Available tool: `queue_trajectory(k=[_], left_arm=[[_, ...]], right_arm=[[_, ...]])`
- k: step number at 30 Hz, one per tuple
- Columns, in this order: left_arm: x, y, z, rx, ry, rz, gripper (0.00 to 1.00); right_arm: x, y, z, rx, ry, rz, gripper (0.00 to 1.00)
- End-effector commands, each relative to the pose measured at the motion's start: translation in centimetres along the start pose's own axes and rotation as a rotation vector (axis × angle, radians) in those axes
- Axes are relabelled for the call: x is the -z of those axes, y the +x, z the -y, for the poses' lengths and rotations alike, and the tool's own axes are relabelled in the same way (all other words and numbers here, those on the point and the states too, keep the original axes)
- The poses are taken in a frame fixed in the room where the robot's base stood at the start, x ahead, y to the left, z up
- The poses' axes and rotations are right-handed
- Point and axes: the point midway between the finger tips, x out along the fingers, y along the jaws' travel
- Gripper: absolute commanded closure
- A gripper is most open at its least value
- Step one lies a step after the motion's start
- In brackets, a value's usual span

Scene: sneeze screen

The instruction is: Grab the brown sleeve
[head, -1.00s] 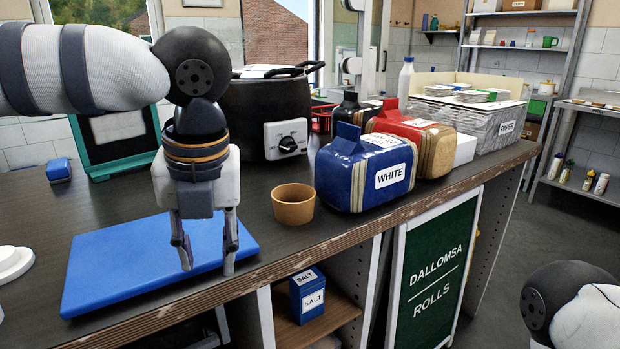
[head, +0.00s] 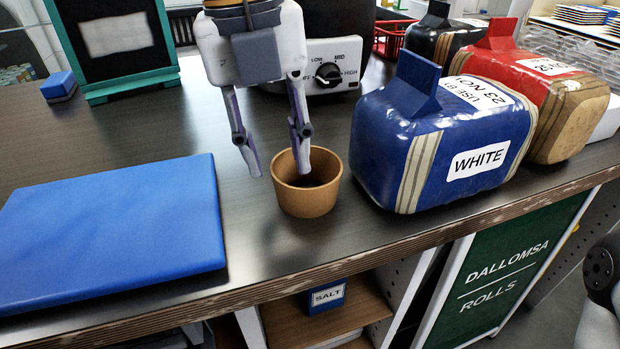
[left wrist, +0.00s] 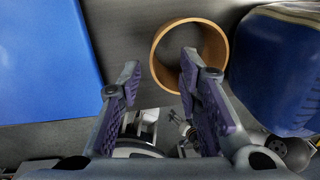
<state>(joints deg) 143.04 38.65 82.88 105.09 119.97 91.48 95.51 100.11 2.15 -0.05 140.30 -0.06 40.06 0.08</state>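The brown sleeve (head: 306,196) is an open, cup-shaped ring standing upright on the dark counter, left of the blue bread bag. My left gripper (head: 279,170) points down with its fingers apart and empty. In the head view one fingertip overlaps the sleeve's opening and the other is left of the sleeve. In the left wrist view the sleeve (left wrist: 157,55) shows beyond the fingers of my left gripper (left wrist: 160,88), with its rim near the right finger. I cannot tell whether a finger touches it. My right gripper is not visible; part of my right arm shows at the right edge.
A blue board (head: 110,225) lies on the counter at left. The blue bread bag (head: 440,140) labelled WHITE stands close to the sleeve's right, with a red bag (head: 545,95) behind it. A dark cooker (head: 335,75) stands behind. The counter's front edge (head: 390,245) is near.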

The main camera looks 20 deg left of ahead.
Motion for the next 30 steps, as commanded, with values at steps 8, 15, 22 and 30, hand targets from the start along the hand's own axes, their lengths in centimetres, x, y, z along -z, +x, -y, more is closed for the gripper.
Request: queue_trajectory(k=[8, 15, 22, 30], left_arm=[[-0.3, 4.7, -0.5, -0.004, 0.000, -0.004, 0.68], [-0.3, 4.5, -0.5, -0.001, 0.000, 0.001, 0.75], [-0.3, 4.5, -0.5, -0.001, 0.000, 0.000, 1.00], [-0.3, 4.2, -0.5, -0.001, 0.000, 0.002, 1.00]], right_arm=[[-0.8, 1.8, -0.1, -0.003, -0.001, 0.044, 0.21], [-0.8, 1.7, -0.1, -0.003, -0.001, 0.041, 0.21], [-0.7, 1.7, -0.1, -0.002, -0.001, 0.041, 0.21], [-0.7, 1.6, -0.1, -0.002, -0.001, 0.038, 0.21]])
